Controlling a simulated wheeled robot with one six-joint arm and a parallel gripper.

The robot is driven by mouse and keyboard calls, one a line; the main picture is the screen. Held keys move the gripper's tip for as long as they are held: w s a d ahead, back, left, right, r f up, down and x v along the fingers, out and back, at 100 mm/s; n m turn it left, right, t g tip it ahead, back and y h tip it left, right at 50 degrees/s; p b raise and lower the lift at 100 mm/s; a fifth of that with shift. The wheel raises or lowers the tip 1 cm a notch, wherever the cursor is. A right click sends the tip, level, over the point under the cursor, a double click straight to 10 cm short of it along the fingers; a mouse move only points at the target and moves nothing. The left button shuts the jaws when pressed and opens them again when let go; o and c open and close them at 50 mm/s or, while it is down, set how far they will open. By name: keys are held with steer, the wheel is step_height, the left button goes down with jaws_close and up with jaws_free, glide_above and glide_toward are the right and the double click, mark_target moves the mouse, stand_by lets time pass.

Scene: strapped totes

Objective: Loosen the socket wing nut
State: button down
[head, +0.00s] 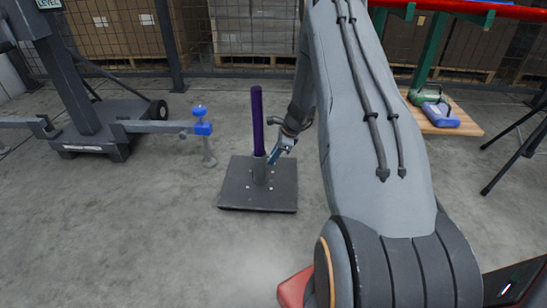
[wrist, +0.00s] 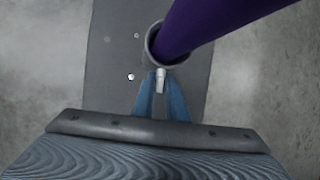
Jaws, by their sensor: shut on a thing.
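The socket wing nut (wrist: 162,80) is a small pale metal piece on the side of the grey socket (wrist: 153,45). The socket holds an upright purple post (head: 257,120), which also fills the upper right of the wrist view (wrist: 210,20). The socket stands on a dark square base plate (head: 235,193). My gripper (wrist: 161,92) has blue fingers and is shut on the wing nut at the socket's near side. In the head view my gripper (head: 282,147) is at the right of the post's foot. The nut is too small to make out there.
A wooden board (head: 450,118) with green and blue items lies at the right. A black tripod (head: 515,150) stands at the right edge. Concrete floor around the plate is clear.

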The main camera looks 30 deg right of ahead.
steer(key=shift+a+f, duration=0.1)
steer(key=shift+s+a+f+n+t+h+b, duration=0.15)
steer(key=shift+s+n+t+h+b, duration=0.15)
steer(key=shift+t+h+b, duration=0.65)
steer(key=shift+s+a+f+n+t+h+b, duration=0.15)
steer(key=shift+n+t+h+b, duration=0.2)
steer(key=shift+t+b, duration=1.2)
steer(key=shift+s+a+f+n+t+h+b, duration=0.2)
steer(key=shift+t+h+b, duration=0.6)
steer(key=shift+b, duration=0.75)
steer(key=shift+s+t, duration=0.1)
steer(key=shift+t, duration=0.3)
steer(key=c, duration=1.9)
jaws_free()
steer(key=shift+d+r, duration=0.1)
steer(key=shift+p+v, duration=2.25)
steer(key=shift+v, duration=1.6)
